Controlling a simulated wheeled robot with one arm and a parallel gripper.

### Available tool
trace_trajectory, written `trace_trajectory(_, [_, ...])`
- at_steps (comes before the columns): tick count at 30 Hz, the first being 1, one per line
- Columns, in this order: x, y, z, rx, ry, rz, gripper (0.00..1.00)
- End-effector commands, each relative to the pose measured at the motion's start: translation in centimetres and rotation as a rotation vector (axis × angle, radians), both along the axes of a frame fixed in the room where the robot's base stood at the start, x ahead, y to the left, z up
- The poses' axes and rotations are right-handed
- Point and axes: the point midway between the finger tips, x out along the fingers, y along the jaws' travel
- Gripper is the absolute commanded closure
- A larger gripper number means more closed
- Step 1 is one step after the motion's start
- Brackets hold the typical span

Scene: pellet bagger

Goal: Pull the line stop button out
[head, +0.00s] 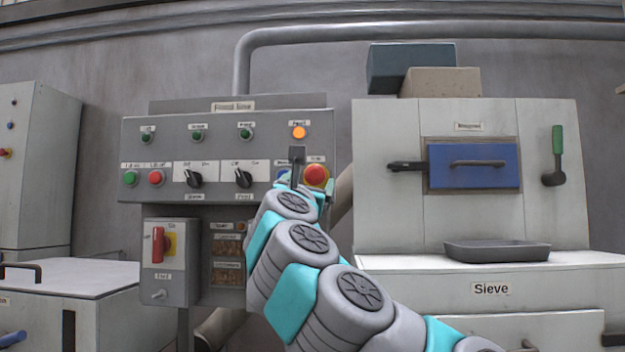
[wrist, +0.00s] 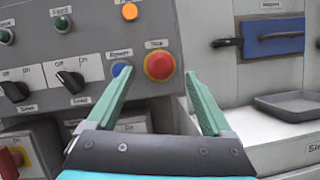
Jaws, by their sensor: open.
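The line stop button is a red mushroom-shaped knob (head: 316,176) at the lower right of the grey control panel (head: 225,150), below a lit orange lamp (head: 299,132). In the wrist view the red button (wrist: 159,65) sits on a yellow ring, under a small label too blurred to read fully. My gripper (wrist: 160,85) is open, with its green fingers spread and nothing between them. In the wrist view the button shows between the fingertips, apart from them. In the head view my arm covers part of the panel just left of the button.
A blue button (wrist: 122,70) is close to the left of the red one. Black selector knobs (head: 243,178) and green and red buttons lie further left. A machine with a blue drawer (head: 474,167) and a dark tray (head: 497,251) stands to the right.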

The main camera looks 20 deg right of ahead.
Motion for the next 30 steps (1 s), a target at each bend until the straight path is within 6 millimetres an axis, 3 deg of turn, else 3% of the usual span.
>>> trace_trajectory(9, [-2.1,1.3,-1.0,0.002,-0.001,0.0,0.15])
trace_trajectory(25, [-2.2,1.4,-1.0,0.001,-0.001,-0.001,0.15])
trace_trajectory(28, [-2.6,1.9,-0.2,-0.036,-0.01,0.005,0.15])
trace_trajectory(30, [-3.4,3.0,1.4,-0.113,-0.027,0.018,0.15])
